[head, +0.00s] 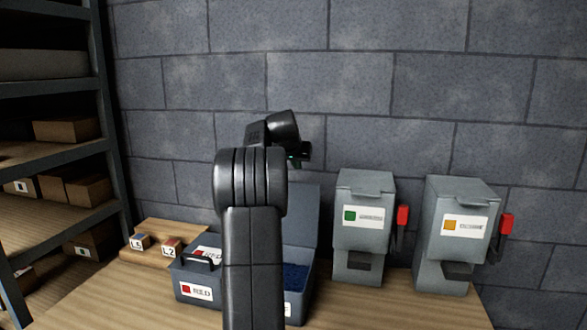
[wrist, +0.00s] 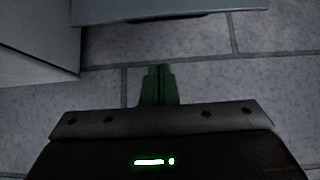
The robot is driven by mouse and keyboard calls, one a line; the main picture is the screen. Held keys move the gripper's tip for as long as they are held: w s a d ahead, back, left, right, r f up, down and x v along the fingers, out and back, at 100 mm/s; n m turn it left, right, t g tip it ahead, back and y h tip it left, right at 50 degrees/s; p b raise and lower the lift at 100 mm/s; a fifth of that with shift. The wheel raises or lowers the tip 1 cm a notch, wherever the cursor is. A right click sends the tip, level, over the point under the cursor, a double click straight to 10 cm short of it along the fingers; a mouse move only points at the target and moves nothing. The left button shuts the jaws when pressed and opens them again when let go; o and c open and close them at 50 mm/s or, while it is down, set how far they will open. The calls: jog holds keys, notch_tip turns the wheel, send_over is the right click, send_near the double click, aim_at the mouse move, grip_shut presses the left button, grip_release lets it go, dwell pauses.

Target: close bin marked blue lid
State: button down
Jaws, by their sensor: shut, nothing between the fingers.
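An open grey-blue bin (head: 309,290) stands on the bench, partly hidden behind my arm. Its lid (head: 303,215) stands up at the back, and blue contents (head: 294,276) show inside. Its front label is mostly covered by my arm, so I cannot read its colour. Beside it on the left is a bin with a red-marked label (head: 196,291), its lid down, with a black handle. My gripper (head: 303,154) is above the raised lid, in front of the wall. In the wrist view its green fingers (wrist: 158,86) are together and empty.
Two grey dispensers (head: 361,227) (head: 459,240) with red levers stand to the right. Small labelled blocks sit on a wooden stand (head: 170,229) at left. A shelf (head: 60,150) is far left. In the wrist view a grey panel (wrist: 35,45) is at upper left.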

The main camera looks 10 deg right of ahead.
jog(key=shift+w+d+f+p, duration=0.1)
jog(key=shift+w+f+p, duration=0.25)
jog(key=shift+f, duration=0.7)
jog(key=shift+w+d+f+p, duration=0.2)
jog(key=shift+f+p, duration=0.3)
jog(key=shift+f, duration=0.6)
jog(key=shift+w+d+f+p, duration=0.1)
jog(key=shift+w+f+p, duration=0.25)
jog(key=shift+f, duration=0.7)
jog(key=shift+s+f+b, duration=0.1)
jog(key=shift+s+b, duration=0.05)
jog(key=shift+b, duration=0.25)
